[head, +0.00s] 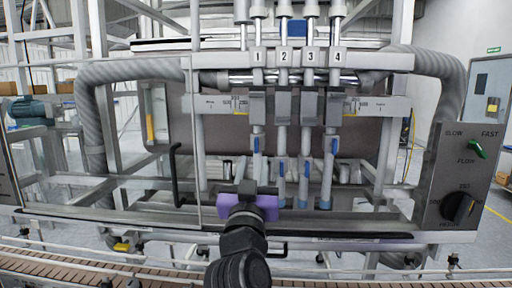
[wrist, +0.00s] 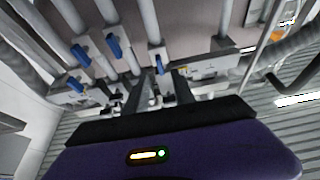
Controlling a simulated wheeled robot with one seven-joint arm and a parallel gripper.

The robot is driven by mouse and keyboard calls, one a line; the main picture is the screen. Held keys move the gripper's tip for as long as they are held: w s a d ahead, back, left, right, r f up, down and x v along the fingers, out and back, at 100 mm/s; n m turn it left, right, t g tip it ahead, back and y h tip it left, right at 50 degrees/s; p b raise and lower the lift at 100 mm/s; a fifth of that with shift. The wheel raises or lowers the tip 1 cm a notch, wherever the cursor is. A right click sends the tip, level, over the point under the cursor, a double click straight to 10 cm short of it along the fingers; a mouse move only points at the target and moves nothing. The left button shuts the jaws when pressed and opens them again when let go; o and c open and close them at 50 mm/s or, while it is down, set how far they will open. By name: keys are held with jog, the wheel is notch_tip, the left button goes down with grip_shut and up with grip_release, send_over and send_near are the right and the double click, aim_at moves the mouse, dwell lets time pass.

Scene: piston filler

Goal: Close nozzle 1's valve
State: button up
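Nozzle 1 (head: 258,110) is the leftmost of the numbered pipes in the head view. Its blue valve handle (head: 257,145) lies upright along the pipe. My gripper (head: 256,187) is in front of the lower part of nozzle 1, below the handle. In the wrist view the picture is turned over, and a blue handle (wrist: 159,64), apparently nozzle 1's, shows just beyond my fingertips (wrist: 157,82). The two dark fingers stand apart with a gap between them. I see no contact with the handle, though the exact distance is unclear.
Blue handles of nozzle 2 (head: 281,168), nozzle 3 (head: 307,168) and nozzle 4 (head: 334,145) are close on the right. A frame post (head: 195,150) stands on the left. A control panel (head: 463,170) is on the right. A conveyor (head: 90,266) runs along the front.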

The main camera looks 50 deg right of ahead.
aim_at(256, 146)
jog(key=p+x, duration=0.2)
jog(key=x, duration=0.3)
jog(key=shift+r, duration=0.2)
jog(key=shift+x, duration=0.95)
jog(key=shift+f, duration=0.15)
grip_shut()
